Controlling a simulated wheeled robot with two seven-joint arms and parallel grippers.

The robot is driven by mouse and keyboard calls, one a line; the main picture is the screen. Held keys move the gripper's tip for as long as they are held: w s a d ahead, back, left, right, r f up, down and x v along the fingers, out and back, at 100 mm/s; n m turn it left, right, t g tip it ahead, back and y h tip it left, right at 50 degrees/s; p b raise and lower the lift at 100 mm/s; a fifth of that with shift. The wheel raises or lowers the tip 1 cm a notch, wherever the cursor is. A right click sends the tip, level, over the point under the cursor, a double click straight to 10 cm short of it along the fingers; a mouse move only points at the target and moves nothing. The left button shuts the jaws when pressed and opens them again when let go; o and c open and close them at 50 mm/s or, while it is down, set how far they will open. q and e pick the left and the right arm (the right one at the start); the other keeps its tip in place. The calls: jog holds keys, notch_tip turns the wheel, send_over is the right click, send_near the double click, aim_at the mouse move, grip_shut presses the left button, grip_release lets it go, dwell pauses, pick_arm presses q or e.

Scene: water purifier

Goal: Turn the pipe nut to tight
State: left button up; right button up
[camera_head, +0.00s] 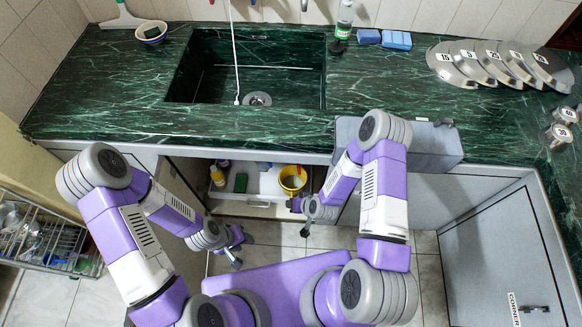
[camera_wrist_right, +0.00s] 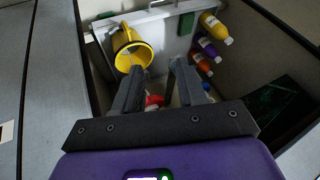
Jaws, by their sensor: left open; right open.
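I cannot make out the pipe nut in either view. In the head view, my left gripper (camera_head: 243,252) is open and empty, low in front of the open cabinet under the sink. My right gripper (camera_head: 300,217) is in front of the right side of the same cabinet opening. In the right wrist view, its two dark fingers (camera_wrist_right: 154,78) are apart with nothing held between them. They point into the cabinet, where small red and blue items partly show behind and beside them.
A yellow bucket (camera_head: 293,179) and several bottles (camera_wrist_right: 208,65) are on a white rack (camera_wrist_right: 165,15) in the cabinet. Above are the green marble counter (camera_head: 110,90) and sink (camera_head: 257,99). A grey box-like piece (camera_head: 430,146) juts out behind my right arm. A wire dish rack (camera_head: 45,240) stands left.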

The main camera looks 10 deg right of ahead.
aim_at(299, 174)
jog(key=w+d+f+t+h+b, duration=0.1)
jog(key=w+f+t+h, duration=0.1)
jog(key=w+t, duration=0.1)
jog(key=w+d+f+t+h+b, duration=0.1)
jog(key=w+f+t+b, duration=0.1)
jog(key=t, duration=0.3)
jog(key=w+d+f+t+h+b, duration=0.1)
jog(key=w+d+f+t+h, duration=0.1)
jog(key=w+f+t, duration=0.2)
jog(key=shift+w+d+h, duration=0.1)
jog(key=shift+w+h, duration=0.2)
jog(key=shift+w, duration=0.2)
jog(key=w, duration=0.2)
jog(key=w+b, duration=0.1)
jog(key=w, duration=0.1)
jog(key=w+b, duration=0.1)
jog(key=w, duration=0.1)
jog(key=shift+d, duration=0.4)
jog(key=shift+w+d+b, duration=0.1)
jog(key=shift+w+b, duration=0.35)
jog(key=shift+w, duration=0.25)
jog(key=shift+r, duration=0.1)
grip_shut()
